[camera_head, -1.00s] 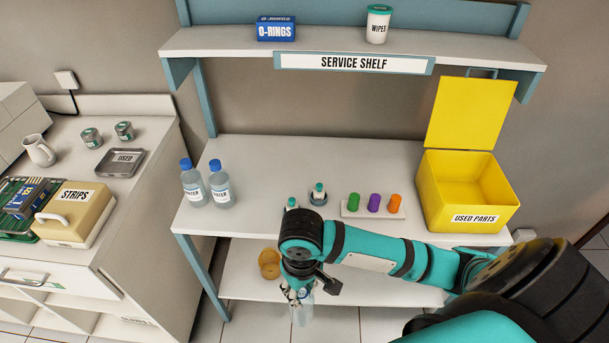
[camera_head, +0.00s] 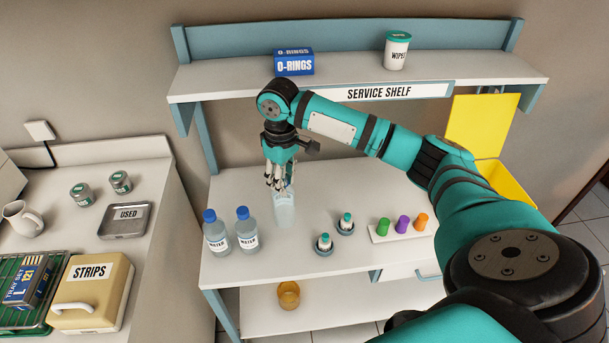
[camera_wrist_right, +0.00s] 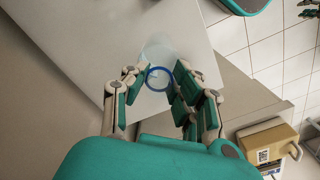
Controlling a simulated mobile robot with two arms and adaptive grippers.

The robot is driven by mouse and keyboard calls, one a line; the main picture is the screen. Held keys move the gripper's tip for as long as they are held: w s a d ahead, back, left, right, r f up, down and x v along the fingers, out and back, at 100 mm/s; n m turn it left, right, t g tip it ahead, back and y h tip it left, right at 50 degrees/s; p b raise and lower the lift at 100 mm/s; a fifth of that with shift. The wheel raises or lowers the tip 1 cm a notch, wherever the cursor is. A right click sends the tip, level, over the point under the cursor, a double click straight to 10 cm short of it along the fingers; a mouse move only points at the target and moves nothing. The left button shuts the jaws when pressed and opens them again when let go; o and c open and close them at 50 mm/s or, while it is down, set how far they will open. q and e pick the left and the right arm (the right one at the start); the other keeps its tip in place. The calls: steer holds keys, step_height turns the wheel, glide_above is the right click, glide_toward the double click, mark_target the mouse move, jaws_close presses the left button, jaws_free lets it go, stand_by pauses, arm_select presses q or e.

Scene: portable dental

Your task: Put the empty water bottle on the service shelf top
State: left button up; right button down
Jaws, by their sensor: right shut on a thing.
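The empty water bottle (camera_head: 284,211) is clear, upright and without a visible label. My right gripper (camera_head: 279,185) is shut around its upper part, above the white middle surface of the service shelf (camera_head: 330,174). I cannot tell whether the bottle's base touches the surface. In the right wrist view, the fingers (camera_wrist_right: 160,88) close around the bottle's neck, where a blue ring (camera_wrist_right: 159,78) shows. What looks like part of my left gripper (camera_wrist_right: 309,12) shows at that view's top right edge, too small to judge.
Two blue-capped water bottles (camera_head: 216,233) (camera_head: 246,229) stand left of the held bottle. Two small vials (camera_head: 324,243) (camera_head: 346,223) and a rack of coloured caps (camera_head: 399,232) stand to the right. An upper shelf (camera_head: 345,72) overhangs the back. An amber cup (camera_head: 288,294) is on the lower shelf.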

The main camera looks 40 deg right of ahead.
mark_target(286, 205)
steer(key=f, duration=0.2)
steer(key=f+p, duration=0.1)
steer(key=f, duration=0.2)
steer(key=f+p, duration=0.1)
steer(key=f, duration=0.2)
steer(key=shift+s+f, duration=0.2)
steer(key=shift+s, duration=0.05)
steer(key=shift+f, duration=0.4)
arm_select(q)
steer(key=shift+s+a+r, duration=0.1)
steer(key=shift+a+r, duration=0.1)
steer(key=shift+r, duration=0.4)
steer(key=shift+s+a+r, duration=0.1)
steer(key=shift+a+r, duration=0.05)
steer(key=shift+r, duration=0.4)
arm_select(e)
steer(key=c, duration=1.1)
jaws_free()
arm_select(q)
steer(key=shift+s, duration=0.25)
arm_select(e)
steer(key=shift+o, duration=0.2)
